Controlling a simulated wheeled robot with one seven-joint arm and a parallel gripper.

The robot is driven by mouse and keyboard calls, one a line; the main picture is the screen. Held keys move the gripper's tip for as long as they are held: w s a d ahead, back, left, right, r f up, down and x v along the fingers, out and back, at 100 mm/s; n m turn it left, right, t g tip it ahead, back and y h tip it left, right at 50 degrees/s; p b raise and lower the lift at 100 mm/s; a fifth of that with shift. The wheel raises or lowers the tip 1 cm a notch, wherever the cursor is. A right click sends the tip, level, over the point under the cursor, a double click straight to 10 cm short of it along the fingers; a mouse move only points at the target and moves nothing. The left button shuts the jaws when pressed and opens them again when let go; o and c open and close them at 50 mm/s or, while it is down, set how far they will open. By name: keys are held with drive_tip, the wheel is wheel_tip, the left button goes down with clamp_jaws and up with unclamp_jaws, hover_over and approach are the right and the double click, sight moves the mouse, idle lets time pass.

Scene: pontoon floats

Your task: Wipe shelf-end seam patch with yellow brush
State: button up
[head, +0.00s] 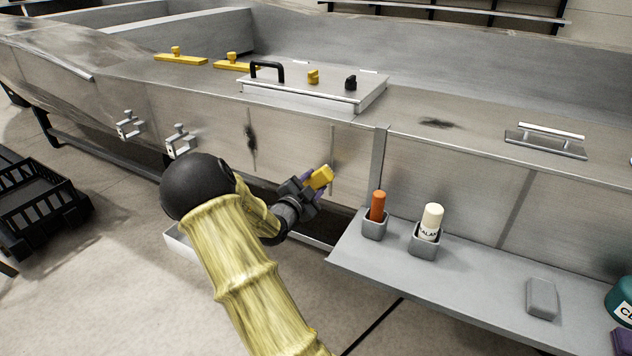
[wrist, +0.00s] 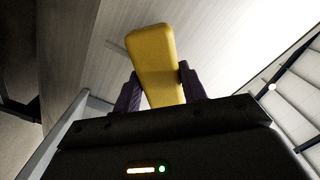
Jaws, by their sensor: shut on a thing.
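My gripper (head: 309,187) is shut on the yellow brush (head: 321,176), in front of the metal side wall left of the shelf's end. In the wrist view the brush (wrist: 152,50) stands up between the two purple fingers, tilted slightly, with its block end outward. A thin dark vertical mark (head: 333,143) runs down the wall at a seam just above the brush; its lower part is partly hidden by the brush. I cannot tell whether the brush touches the wall. A larger dark smudge (head: 250,140) lies farther left on the same wall.
The grey shelf (head: 470,290) holds an orange stick (head: 377,206) and a white bottle (head: 431,222) in holders, and a grey block (head: 542,298). A raised vertical strip (head: 378,155) stands right of the brush. Clamps (head: 180,141) project at left. Another smudge (head: 437,123) marks the deck.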

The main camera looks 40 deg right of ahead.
drive_tip(key=shift+v, duration=2)
drive_tip(key=v, duration=0.3)
drive_tip(key=shift+b, duration=0.3)
drive_tip(key=shift+b+x, duration=0.9)
drive_tip(key=shift+x, duration=2.45)
drive_tip(key=shift+b+x, duration=0.3)
drive_tip(key=shift+x, duration=0.95)
drive_tip(key=shift+s+d+b, duration=0.2)
drive_tip(key=shift+s+b, duration=0.15)
drive_tip(key=shift+s, duration=0.3)
drive_tip(key=shift+s+d+b, duration=0.2)
drive_tip(key=shift+s+b, duration=0.2)
drive_tip(key=shift+s, duration=0.25)
drive_tip(key=shift+s+d+b, duration=0.25)
drive_tip(key=shift+s+b, duration=0.1)
drive_tip(key=shift+s, duration=0.3)
